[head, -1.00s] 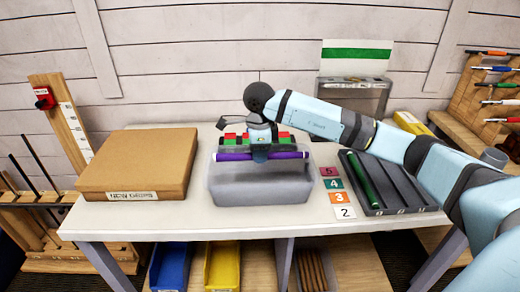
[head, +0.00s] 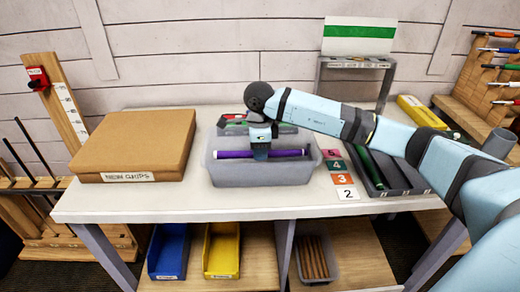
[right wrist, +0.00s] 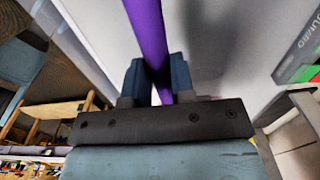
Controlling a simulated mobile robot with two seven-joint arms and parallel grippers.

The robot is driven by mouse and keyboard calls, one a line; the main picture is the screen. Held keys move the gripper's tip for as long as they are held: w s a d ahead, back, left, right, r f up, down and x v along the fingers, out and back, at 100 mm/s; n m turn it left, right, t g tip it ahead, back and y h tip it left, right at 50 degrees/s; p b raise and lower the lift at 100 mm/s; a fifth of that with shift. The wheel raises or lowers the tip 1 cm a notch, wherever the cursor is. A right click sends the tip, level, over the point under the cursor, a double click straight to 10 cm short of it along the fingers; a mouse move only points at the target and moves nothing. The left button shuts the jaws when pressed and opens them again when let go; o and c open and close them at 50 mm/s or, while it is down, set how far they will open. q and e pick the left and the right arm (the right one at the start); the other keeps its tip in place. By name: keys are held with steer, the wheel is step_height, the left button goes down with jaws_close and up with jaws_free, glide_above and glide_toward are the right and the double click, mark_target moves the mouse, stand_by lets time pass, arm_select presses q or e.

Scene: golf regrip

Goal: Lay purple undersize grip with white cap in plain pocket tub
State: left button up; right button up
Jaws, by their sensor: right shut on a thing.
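The purple grip (head: 234,154) lies level, left to right, across the opening of the grey tub (head: 262,175) in the head view. In the right wrist view the purple grip (right wrist: 146,35) passes between the two fingers (right wrist: 158,85). I cannot tell whether the grip touches the tub floor. My left gripper is not in view.
A second grey container with red and green items (head: 232,121) stands behind the tub. A cardboard box (head: 135,145) is at the left. Number cards (head: 342,180) and a dark slotted tray (head: 400,180) with a green grip are at the right.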

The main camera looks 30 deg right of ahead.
steer(key=o, duration=0.9)
steer(key=shift+o, duration=0.3)
